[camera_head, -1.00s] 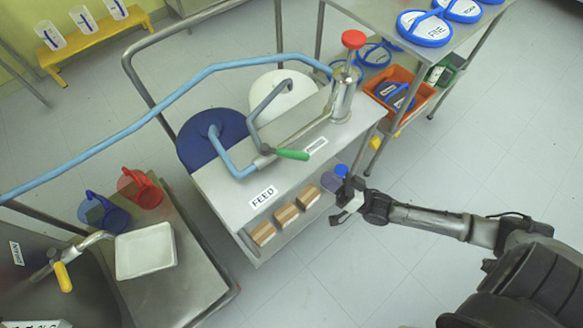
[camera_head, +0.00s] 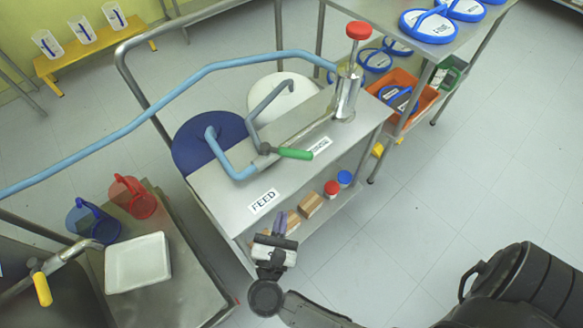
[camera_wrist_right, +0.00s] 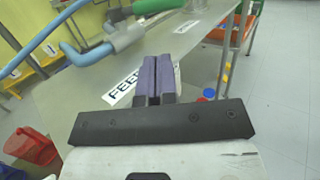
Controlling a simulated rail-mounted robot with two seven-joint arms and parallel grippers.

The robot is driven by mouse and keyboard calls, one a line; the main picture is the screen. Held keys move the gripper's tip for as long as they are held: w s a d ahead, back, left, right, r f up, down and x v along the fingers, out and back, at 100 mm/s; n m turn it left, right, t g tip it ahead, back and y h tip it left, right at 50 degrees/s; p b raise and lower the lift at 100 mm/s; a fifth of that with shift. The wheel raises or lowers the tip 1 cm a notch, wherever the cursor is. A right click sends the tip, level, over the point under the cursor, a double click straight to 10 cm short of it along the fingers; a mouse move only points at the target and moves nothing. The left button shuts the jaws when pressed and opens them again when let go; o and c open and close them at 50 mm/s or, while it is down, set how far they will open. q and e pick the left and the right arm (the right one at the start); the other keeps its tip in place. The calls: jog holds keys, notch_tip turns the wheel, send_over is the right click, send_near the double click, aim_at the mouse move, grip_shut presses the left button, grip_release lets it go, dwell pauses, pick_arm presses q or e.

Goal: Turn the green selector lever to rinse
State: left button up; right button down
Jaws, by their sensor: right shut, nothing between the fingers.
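The green selector lever (camera_head: 295,153) sits on a grey pipe valve above the steel bench (camera_head: 225,195) and points right. Its tip lies close to a small white label (camera_head: 320,146) whose text is hard to read. The FEED label (camera_head: 263,201) lies nearer the bench's front left. The green lever also shows at the top of the right wrist view (camera_wrist_right: 157,6). My right gripper (camera_head: 281,222) is shut and empty at the bench's front edge, below and apart from the lever. Its purple fingers (camera_wrist_right: 158,62) point toward the bench. My left gripper is not in view.
A steel cylinder with a red knob (camera_head: 359,31) stands at the bench's right end. Boxes (camera_head: 310,204) and capped bottles (camera_head: 332,188) sit on the shelf below. A white tray (camera_head: 138,263) lies at the left.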

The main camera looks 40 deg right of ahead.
aim_at(286, 152)
jog(key=b+x, duration=0.2)
jog(key=x, duration=1.1)
jog(key=shift+w+d+r, duration=0.1)
jog(key=shift+w+d, duration=0.05)
jog(key=shift+d, duration=0.1)
